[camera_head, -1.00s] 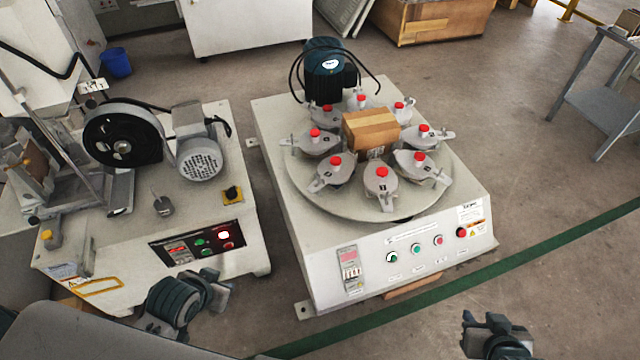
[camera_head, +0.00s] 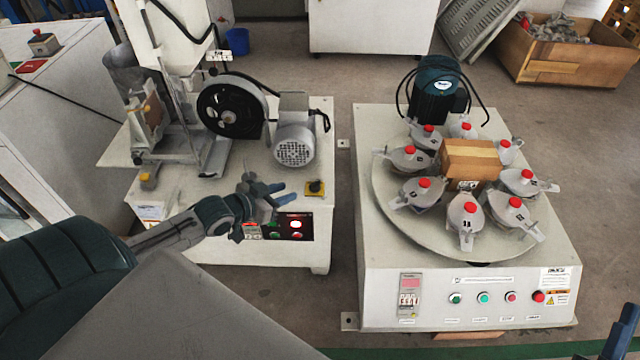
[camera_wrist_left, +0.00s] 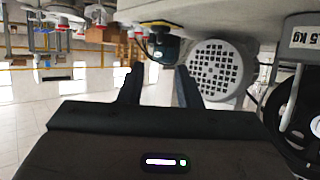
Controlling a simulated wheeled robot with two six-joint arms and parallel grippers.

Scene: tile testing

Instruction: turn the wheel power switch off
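The wheel machine on the left carries a black wheel (camera_head: 231,108) and a grey motor (camera_head: 294,145). Its front has a dark control panel (camera_head: 281,228) with a lit red button (camera_head: 295,224) and green and red buttons; my left gripper hides part of it. A yellow and black switch (camera_head: 315,188) sits on the top near the front right corner. My left gripper (camera_head: 277,193) is in front of the panel's upper edge, open and empty. In the left wrist view its fingers (camera_wrist_left: 160,70) stand apart, with the motor (camera_wrist_left: 216,68) beyond. Part of my right gripper (camera_head: 622,335) shows at the lower right edge.
A second machine (camera_head: 380,290) stands to the right, with a round plate (camera_head: 385,205) bearing several red-capped clamps and a wooden block (camera_head: 470,160). A floor gap separates the machines. A grey cabinet (camera_head: 60,140) is at the far left.

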